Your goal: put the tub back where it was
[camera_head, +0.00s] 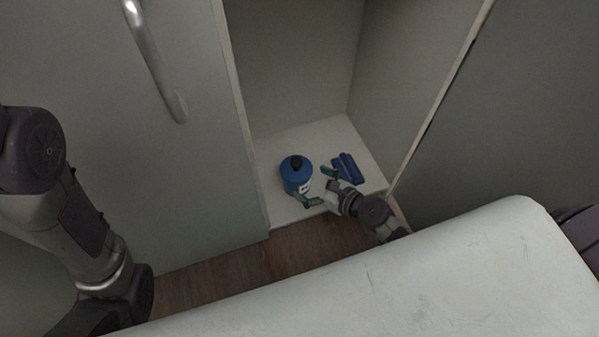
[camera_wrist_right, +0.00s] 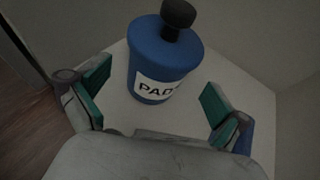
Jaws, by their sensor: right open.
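A blue tub (camera_head: 295,179) with a black knob on its lid stands upright on the white floor of an open cupboard (camera_head: 266,160). In the right wrist view the tub (camera_wrist_right: 163,62) shows a white label with dark letters, partly readable as "PAC". My right gripper (camera_head: 318,187) is open in front of the tub, low over the cupboard floor. In the right wrist view its green-padded fingers (camera_wrist_right: 155,98) are spread wide, with the tub between and beyond them. I cannot tell whether either finger touches it. My left gripper is not in view; only the left arm shows.
Dark blue objects (camera_head: 347,168) lie on the cupboard floor just right of my right gripper. The cupboard has side walls close by and a door with a metal handle (camera_head: 156,60) at left. The wooden floor (camera_head: 215,273) lies in front.

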